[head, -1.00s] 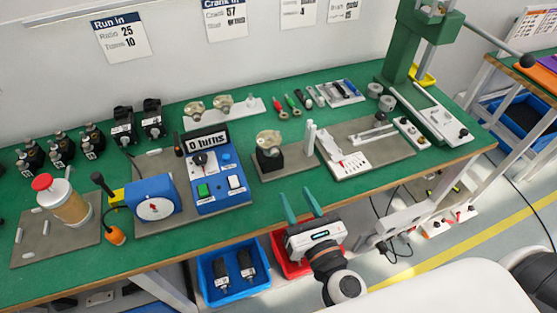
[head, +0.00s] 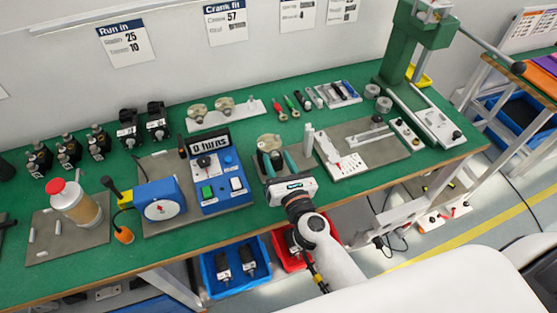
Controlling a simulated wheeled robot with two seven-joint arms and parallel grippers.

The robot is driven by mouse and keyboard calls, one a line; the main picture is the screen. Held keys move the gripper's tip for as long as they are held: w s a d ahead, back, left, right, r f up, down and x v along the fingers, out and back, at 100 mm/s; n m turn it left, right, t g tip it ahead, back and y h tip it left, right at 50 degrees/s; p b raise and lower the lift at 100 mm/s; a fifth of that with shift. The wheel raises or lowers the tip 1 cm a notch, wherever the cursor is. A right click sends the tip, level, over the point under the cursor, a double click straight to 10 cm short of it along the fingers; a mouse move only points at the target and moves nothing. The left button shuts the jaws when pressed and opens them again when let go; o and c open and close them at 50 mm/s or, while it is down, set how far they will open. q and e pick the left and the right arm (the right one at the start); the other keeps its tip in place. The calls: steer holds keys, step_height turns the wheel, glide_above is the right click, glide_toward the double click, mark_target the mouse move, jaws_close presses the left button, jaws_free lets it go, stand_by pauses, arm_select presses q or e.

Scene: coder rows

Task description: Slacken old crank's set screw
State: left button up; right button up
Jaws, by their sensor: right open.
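A tan, rounded crank-like part (head: 268,142) sits on a black block (head: 273,160) on a grey plate near the bench's front middle. I cannot make out its set screw at this size. My right gripper (head: 277,163) is open, with its green fingers reaching over the front of that plate, close to the block. The fingers partly hide the block, and I cannot tell whether they touch it. A red-handled tool (head: 279,111) and a green-handled tool (head: 292,106) lie behind, towards the wall. My left gripper is not in view.
A white rack (head: 246,112) with two similar tan parts stands behind. A blue control box (head: 221,192) is left of the gripper. An upright light pin (head: 308,140) and a white fixture (head: 345,160) are close on the right. A green press (head: 408,50) stands at the back right.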

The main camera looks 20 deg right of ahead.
jaws_close()
